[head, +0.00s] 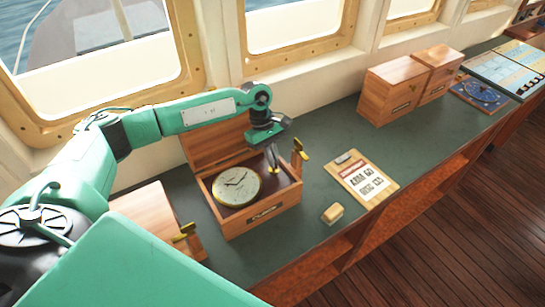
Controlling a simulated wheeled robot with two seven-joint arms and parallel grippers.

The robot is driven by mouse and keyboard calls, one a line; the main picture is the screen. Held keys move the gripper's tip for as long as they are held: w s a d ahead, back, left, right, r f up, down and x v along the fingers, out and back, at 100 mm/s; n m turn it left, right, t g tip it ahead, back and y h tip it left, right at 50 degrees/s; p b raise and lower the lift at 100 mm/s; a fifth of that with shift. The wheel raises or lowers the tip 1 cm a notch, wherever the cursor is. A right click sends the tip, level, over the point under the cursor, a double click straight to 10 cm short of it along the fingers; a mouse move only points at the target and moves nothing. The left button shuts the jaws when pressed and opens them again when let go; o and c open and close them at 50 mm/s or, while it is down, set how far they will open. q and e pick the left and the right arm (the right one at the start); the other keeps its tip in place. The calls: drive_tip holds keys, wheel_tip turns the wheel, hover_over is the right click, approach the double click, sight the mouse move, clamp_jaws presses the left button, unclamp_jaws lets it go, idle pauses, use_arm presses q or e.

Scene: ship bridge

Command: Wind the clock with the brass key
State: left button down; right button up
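The clock (237,187) has a pale round dial and lies face up in an open wooden box (262,213). The box's lid (215,143) stands raised behind it. My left gripper (274,160) points down over the box's back right part, to the right of the dial. Its fingers are small and dark, and I cannot tell whether they are apart. A small brass piece (299,149) shows just right of the fingers, at the box's right edge. I cannot tell whether it is the key or whether the gripper touches it. My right gripper is not in view.
A wooden box (158,213) with a brass-coloured piece (184,232) at its edge is at the left. A clipboard (362,180) and a small tan block (332,214) lie to the right. Two wooden boxes (392,90) stand farther back. The green counter (325,125) is clear between them.

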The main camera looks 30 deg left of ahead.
use_arm(q)
drive_tip(key=shift+f+n+b, duration=0.2)
drive_tip(key=shift+n+b, duration=0.1)
drive_tip(key=shift+b, duration=0.3)
drive_tip(key=n+t+b, duration=0.1)
drive_tip(key=n+b, duration=0.3)
drive_tip(key=n+t+b, duration=0.2)
drive_tip(key=n+b, duration=0.2)
drive_tip(key=b, duration=0.1)
drive_tip(key=n+t+b, duration=0.1)
drive_tip(key=n+b, duration=0.3)
drive_tip(key=shift+s+t+b, duration=0.3)
drive_tip(key=shift+t+b, duration=0.1)
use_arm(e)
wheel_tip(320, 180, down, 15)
use_arm(q)
drive_tip(key=shift+n+y+b, duration=0.4)
drive_tip(key=shift+n+b, duration=0.25)
drive_tip(key=shift+n, duration=0.05)
drive_tip(key=shift+d+r+n+t+y+b, duration=0.15)
drive_tip(key=shift+n+t+y+b, duration=0.2)
drive_tip(key=shift+n+b, duration=0.45)
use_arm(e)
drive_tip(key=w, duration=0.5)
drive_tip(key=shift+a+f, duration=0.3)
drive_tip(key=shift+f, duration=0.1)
use_arm(q)
drive_tip(key=shift+r+n, duration=0.1)
drive_tip(key=shift+n, duration=0.2)
